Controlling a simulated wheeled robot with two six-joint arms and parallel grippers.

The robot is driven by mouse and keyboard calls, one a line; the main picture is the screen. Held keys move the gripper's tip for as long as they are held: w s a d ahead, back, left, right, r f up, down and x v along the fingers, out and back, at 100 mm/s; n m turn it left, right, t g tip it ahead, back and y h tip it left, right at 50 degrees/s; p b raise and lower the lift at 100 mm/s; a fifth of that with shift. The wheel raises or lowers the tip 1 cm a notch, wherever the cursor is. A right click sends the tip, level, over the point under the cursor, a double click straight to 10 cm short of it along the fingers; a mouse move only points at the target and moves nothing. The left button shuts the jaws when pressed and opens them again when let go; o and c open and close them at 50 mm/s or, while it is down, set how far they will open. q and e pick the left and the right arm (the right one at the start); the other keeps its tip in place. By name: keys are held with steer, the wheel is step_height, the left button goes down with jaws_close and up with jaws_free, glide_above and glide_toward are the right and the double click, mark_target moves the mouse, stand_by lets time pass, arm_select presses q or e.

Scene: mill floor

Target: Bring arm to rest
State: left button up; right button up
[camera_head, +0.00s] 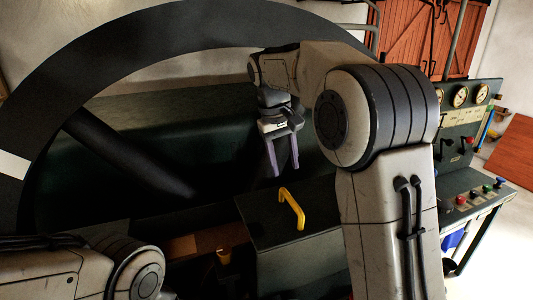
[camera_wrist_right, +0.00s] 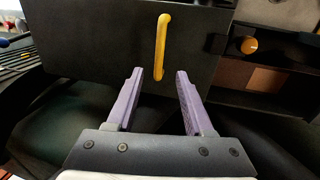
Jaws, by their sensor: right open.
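My right arm reaches in from the right in the head view. Its gripper (camera_head: 283,172) has two purple fingers pointing down, open and empty. It hangs just above and behind a yellow handle (camera_head: 292,208) on a dark box-like cover (camera_head: 270,232). In the right wrist view the open fingers (camera_wrist_right: 154,75) point toward the same yellow handle (camera_wrist_right: 161,47), with nothing between them. A gap seems to remain between fingertips and handle. My left arm shows only as a link at the lower left of the head view; its gripper is out of the picture.
A large dark wheel rim (camera_head: 95,62) arches across the left and top. A control panel (camera_head: 470,185) with gauges and coloured knobs stands at the right. Reddish doors (camera_head: 425,35) stand behind.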

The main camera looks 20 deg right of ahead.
steer(key=shift+a, duration=0.1)
steer(key=s+a+f+n+y+b, duration=0.1)
steer(key=s+a+f+n, duration=0.1)
steer(key=s+a+f, duration=0.35)
steer(key=s+a+f+n+y+b, duration=0.1)
steer(key=s+a+f+n+b, duration=0.15)
steer(key=s+a, duration=0.65)
steer(key=s+f+n, duration=0.1)
steer(key=s+f, duration=0.3)
steer(key=s, duration=0.4)
steer(key=s+a+f+y, duration=0.1)
steer(key=s+f, duration=0.4)
steer(key=s, duration=0.2)
steer(key=shift+s+a+f+n+b, duration=0.15)
steer(key=shift+s+a+n+b, duration=0.15)
steer(key=shift+s+n, duration=0.1)
